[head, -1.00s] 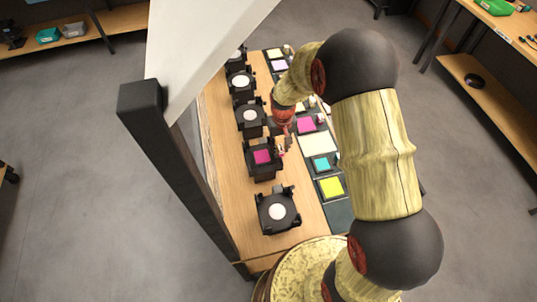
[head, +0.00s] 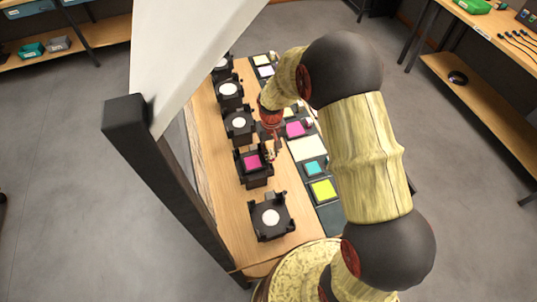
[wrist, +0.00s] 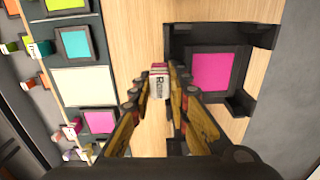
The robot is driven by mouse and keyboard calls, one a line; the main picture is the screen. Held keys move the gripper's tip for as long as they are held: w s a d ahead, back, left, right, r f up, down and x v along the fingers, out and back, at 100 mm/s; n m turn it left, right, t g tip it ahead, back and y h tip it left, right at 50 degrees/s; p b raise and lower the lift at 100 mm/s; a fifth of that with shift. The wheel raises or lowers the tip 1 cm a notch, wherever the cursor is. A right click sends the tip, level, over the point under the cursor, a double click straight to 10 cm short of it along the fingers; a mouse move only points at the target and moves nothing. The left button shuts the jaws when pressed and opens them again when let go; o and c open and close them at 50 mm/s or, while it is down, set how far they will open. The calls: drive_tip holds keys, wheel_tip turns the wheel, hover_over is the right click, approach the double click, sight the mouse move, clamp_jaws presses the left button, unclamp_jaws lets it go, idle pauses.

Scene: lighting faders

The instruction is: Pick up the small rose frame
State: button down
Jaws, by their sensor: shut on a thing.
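A magenta square in a dark border, the rose frame (wrist: 212,73), sits in a black fixture (wrist: 263,35) on the wooden table. It also shows in the head view (head: 252,162). My gripper (wrist: 159,72) is beside the fixture, on the mat side. Its fingers are shut on a small white tab (wrist: 158,80) with a label that appears to read "Rose". The join between tab and frame is not clear to see. In the head view my gripper (head: 271,156) is at the right edge of the magenta square. Another magenta square (wrist: 98,122) lies on the dark mat.
Several black fixtures with white discs (head: 239,124) line the table on both sides of this one. The dark mat (head: 328,219) holds yellow, teal and cream squares with small tabs. A dark post (head: 160,185) and white panel stand at the left.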

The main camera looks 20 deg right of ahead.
wheel_tip(320, 180, up, 2)
drive_tip(key=shift+r, duration=0.25)
drive_tip(key=w+d+r+p, duration=0.1)
drive_tip(key=d+r+p, duration=0.1)
drive_tip(key=d+r, duration=0.7)
drive_tip(key=shift+w+d+r, duration=0.2)
drive_tip(key=shift+d+r, duration=0.2)
drive_tip(key=shift+d, duration=2.1)
drive_tip(key=shift+s, duration=0.1)
